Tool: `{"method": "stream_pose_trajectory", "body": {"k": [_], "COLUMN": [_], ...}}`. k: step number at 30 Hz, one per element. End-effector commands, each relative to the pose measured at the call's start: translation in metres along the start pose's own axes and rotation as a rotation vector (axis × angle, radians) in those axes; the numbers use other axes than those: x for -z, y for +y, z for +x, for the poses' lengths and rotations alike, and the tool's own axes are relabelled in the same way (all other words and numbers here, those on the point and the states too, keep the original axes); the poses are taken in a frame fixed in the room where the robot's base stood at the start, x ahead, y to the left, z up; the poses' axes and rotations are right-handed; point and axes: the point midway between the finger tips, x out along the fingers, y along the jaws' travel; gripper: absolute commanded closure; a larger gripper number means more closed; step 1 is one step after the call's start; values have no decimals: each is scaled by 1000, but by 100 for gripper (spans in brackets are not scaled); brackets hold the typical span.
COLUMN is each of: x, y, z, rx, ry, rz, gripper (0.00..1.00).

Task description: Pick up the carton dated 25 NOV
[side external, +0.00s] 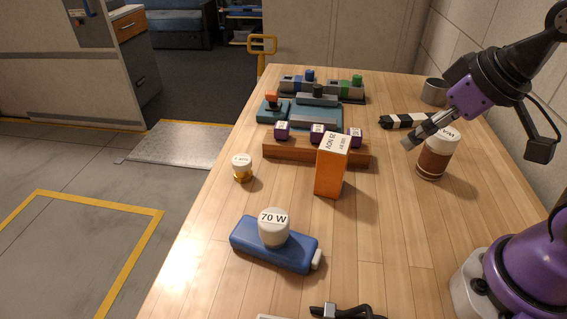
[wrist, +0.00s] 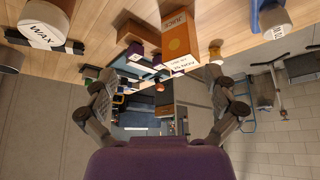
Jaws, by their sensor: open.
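The carton (side external: 328,175) is orange with a white top and stands upright on the wooden table, in front of the brown wooden block. Its top print reads upside down in the side view and looks like 25 NOV. In the wrist view the carton (wrist: 180,38) shows the word JUICE and its printed white end, above and between my fingers. My gripper (side external: 408,141) is open and empty, in the air to the right of the carton and apart from it. Its spread fingers also show in the wrist view (wrist: 164,82).
A brown WAX jar (side external: 433,163) stands below and beside my gripper. A wooden block (side external: 280,151) holds purple white-topped pieces. A small yellow jar (side external: 242,172) stands left. A blue case (side external: 262,250) bears a 70 W bulb. The table right of the carton is fairly clear.

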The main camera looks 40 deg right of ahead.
Motion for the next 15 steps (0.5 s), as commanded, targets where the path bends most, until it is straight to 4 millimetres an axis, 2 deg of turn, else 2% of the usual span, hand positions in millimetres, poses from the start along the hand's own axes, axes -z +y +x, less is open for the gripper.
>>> {"method": "stream_pose_trajectory", "body": {"k": [5, 9, 15], "x": [29, 57, 78], "y": [-6, -11, -13], "z": [15, 38, 64], "rx": [61, 147, 239], "ry": [-53, -86, -93], "rz": [-168, -347, -502], "gripper": [0, 0, 0]}}
